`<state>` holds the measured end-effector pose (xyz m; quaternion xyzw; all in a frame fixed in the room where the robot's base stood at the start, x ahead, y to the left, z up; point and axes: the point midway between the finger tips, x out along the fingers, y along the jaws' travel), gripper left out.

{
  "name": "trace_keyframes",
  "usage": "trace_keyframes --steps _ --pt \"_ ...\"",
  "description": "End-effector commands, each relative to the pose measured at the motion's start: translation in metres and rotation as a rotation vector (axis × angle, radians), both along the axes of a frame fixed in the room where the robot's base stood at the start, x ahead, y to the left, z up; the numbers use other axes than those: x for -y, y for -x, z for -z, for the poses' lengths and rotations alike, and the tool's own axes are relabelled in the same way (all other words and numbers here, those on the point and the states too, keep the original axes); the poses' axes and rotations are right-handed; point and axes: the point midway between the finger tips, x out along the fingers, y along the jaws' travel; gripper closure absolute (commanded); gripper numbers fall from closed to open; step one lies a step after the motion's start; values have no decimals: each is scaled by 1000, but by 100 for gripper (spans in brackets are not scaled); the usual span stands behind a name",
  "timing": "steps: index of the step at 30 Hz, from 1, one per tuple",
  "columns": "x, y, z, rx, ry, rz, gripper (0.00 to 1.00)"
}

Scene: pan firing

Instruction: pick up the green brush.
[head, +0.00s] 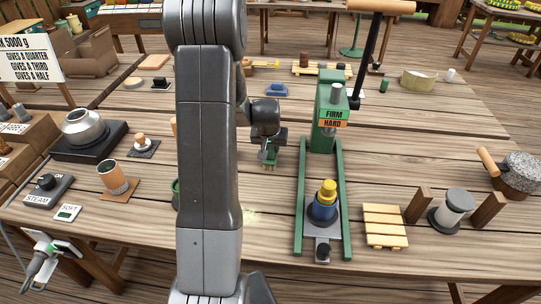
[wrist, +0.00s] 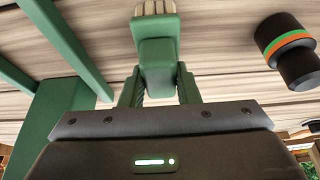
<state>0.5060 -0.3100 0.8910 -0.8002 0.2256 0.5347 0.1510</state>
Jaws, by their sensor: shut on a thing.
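The green brush (head: 270,157) has a green body and pale bristles at its end. In the head view it is under my gripper (head: 268,145), just left of the green press. In the wrist view the brush (wrist: 157,45) points away from me at the top centre, its bristles cut by the frame edge. My gripper (wrist: 158,88) is shut on the brush, one finger on each side of its body. The brush appears to be above the wooden table (head: 395,170), but its exact height is hard to tell.
The green press (head: 325,115) stands close on the right, with a yellow and blue stack (head: 323,200) between its rails. A small slatted wooden rack (head: 384,225) is to its right. A black cylinder with coloured bands (wrist: 288,50) shows in the wrist view. My arm hides part of the table.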

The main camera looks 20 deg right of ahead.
Motion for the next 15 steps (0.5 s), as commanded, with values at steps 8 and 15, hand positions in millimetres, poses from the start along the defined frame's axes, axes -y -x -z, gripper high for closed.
trace_keyframes --steps 8,15 --pt "0 -1 -9 3 2 0 96" --pt "1 -1 -51 6 4 -1 96"
